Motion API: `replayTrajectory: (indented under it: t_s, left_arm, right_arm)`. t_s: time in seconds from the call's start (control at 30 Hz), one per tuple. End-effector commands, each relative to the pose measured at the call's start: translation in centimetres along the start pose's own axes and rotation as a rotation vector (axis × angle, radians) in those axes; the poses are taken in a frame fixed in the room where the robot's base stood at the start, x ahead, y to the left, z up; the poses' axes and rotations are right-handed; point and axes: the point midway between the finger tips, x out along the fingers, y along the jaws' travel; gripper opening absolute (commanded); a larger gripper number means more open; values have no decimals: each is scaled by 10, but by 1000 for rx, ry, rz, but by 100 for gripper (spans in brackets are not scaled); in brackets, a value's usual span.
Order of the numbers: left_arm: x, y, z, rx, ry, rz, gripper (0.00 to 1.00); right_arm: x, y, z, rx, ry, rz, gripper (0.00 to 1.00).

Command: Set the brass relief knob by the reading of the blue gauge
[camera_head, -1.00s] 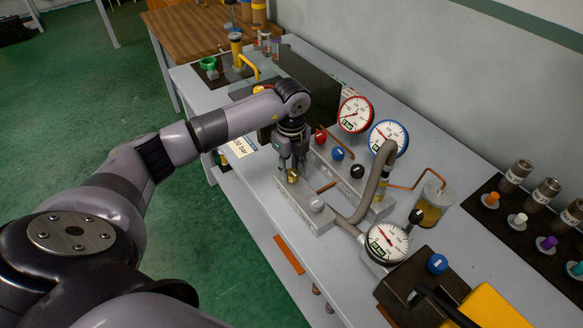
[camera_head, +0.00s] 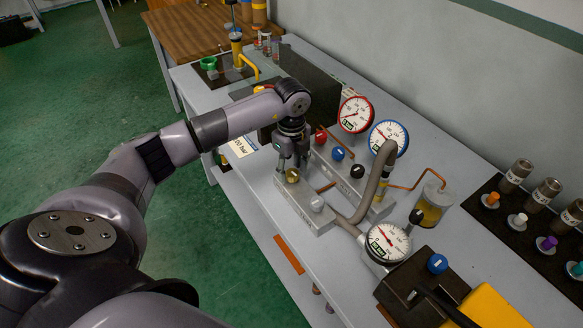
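The brass relief knob (camera_head: 292,176) sits on top of a grey metal block (camera_head: 304,207) near the front of the bench. My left gripper (camera_head: 293,164) points down over the knob, with its fingers spread to either side. It looks open, and I cannot tell whether a fingertip touches the knob. The blue gauge (camera_head: 389,138) stands behind and to the right, with a white dial and a green label. Its needle is too small to read exactly. My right gripper is not in view.
A red-rimmed gauge (camera_head: 355,114) stands beside the blue one. A white-dial gauge (camera_head: 388,243) is nearer, joined by a grey hose (camera_head: 371,190). Red, blue and black knobs (camera_head: 338,153) sit close behind the gripper. A dark panel (camera_head: 318,88) stands behind my arm.

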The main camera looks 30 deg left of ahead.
Motion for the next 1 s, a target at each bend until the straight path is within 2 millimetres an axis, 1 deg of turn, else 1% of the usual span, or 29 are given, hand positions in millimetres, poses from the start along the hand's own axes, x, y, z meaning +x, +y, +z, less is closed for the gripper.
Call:
replayTrajectory:
  t_s: [0.3, 0.37, 0.43, 0.57, 0.7, 0.8, 0.9, 1.0]
  left_arm:
    - [0, 0, 0, 1, 1, 1, 49]
    - [-3, 0, 0, 1, 0, 1, 49]
    - [-10, 0, 0, 1, 0, -1, 49]
    - [-34, -1, 0, 1, 0, -3, 49]
    - [-65, -1, 0, 1, -1, -5, 49]
    - [-85, -1, 0, 0, 0, -3, 49]
    - [-101, 0, 0, 0, -1, -1, 49]
    - [-112, 0, 0, 0, 0, 0, 49]
  right_arm:
    - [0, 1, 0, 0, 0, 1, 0]
    - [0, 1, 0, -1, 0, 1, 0]
    - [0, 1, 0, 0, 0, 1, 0]
    - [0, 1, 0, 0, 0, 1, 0]
    - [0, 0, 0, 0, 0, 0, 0]
    - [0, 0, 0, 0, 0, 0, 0]
    - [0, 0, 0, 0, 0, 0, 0]
    - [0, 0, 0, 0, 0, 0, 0]
